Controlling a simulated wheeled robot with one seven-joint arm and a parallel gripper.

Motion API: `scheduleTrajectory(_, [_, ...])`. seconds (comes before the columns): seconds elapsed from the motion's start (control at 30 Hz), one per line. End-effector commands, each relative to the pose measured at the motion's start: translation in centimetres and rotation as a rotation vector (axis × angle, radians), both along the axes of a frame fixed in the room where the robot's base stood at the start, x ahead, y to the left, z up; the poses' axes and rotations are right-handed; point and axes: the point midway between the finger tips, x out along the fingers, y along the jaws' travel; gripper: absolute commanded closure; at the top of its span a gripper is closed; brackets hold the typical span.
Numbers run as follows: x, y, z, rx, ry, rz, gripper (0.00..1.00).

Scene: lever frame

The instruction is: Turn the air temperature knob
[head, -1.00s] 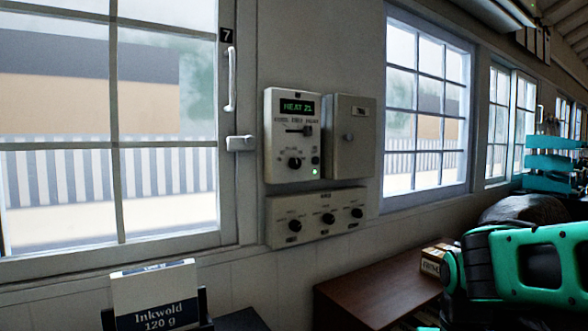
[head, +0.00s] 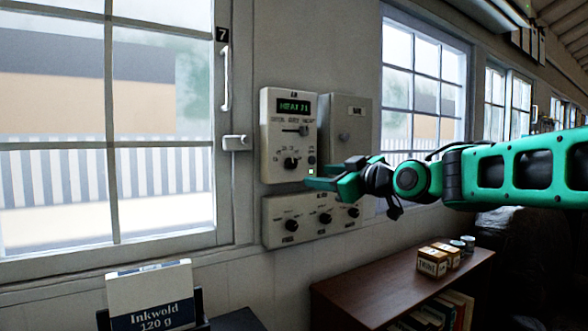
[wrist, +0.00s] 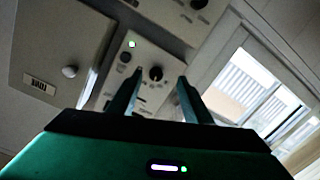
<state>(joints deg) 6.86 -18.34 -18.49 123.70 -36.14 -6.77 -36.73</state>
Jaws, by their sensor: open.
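The upper control panel (head: 270,140) is on the wall, with a small lit display (head: 294,105), a slider (head: 300,130) and one dark round knob (head: 291,163). Its small lettering is too blurred for me to read which knob is the air temperature one. My gripper (head: 318,180) is open and empty, just right of this knob in the head view. In the wrist view, the knob (wrist: 156,73) shows between the two spread fingertips of my gripper (wrist: 160,77); no contact is visible. A green light (wrist: 132,44) sits beside the knob.
A lower panel (head: 272,240) carries three knobs, partly near my gripper. A closed box with a round button (head: 344,137) adjoins the upper panel. Windows flank the panels.

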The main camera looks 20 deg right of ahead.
Motion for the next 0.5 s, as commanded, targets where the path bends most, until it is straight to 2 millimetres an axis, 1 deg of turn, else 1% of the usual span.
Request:
scheduleTrajectory(0.03, [0.2,0.2,1.0,-0.006,-0.032,0.009,0.55])
scheduleTrajectory(0.13, [0.5,0.6,2.1,-0.014,-0.069,0.019,0.55])
scheduleTrajectory(0.27, [1.5,0.8,2.1,-0.014,-0.071,0.019,0.55])
scheduleTrajectory(0.37, [3.0,1.1,2.1,-0.014,-0.070,0.018,0.55])
scheduleTrajectory(0.5, [5.5,1.7,2.0,-0.014,-0.068,0.019,0.55])
